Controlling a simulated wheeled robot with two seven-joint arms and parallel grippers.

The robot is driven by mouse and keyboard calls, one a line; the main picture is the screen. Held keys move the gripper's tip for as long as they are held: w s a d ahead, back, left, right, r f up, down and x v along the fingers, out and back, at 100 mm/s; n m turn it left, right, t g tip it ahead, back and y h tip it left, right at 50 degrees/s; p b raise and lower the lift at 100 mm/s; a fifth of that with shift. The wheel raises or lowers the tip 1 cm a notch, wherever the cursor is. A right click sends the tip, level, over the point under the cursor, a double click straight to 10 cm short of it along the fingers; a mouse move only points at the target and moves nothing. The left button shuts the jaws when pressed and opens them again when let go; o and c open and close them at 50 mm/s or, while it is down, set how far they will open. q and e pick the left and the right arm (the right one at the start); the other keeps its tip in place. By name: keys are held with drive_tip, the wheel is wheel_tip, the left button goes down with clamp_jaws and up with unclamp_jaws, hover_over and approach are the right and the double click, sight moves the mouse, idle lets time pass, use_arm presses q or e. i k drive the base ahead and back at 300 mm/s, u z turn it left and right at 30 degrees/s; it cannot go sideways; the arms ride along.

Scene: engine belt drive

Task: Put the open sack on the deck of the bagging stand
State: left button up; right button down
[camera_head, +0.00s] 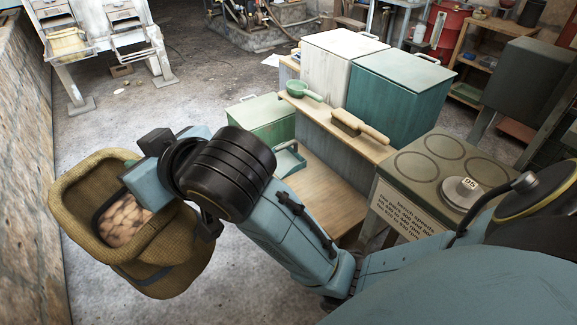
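The open sack (72,215) is coarse olive-brown cloth with a wide rim and sits at the left, tilted, beside the wall. The arm from the lower right ends at my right gripper (140,186), which is at the sack's rim. Its fingertips are hidden, but the sack hangs from it with no support visible below. My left gripper is not in view. A pale stand (105,45) with chutes and a front ledge is at the far upper left; I cannot tell if it is the bagging stand.
A bench with a white bin (335,70), a teal bin (400,92), a green scoop (304,92) and a brush (360,127) stands right of centre. A low wooden platform (330,195) lies before it. A plate-topped cabinet (425,165) is right. Concrete floor (180,85) is mostly clear.

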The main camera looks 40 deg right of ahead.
sight(316, 197)
drive_tip(key=i, duration=1.3)
drive_tip(key=z, duration=2)
drive_tip(key=i, duration=0.5)
drive_tip(key=u, duration=0.05)
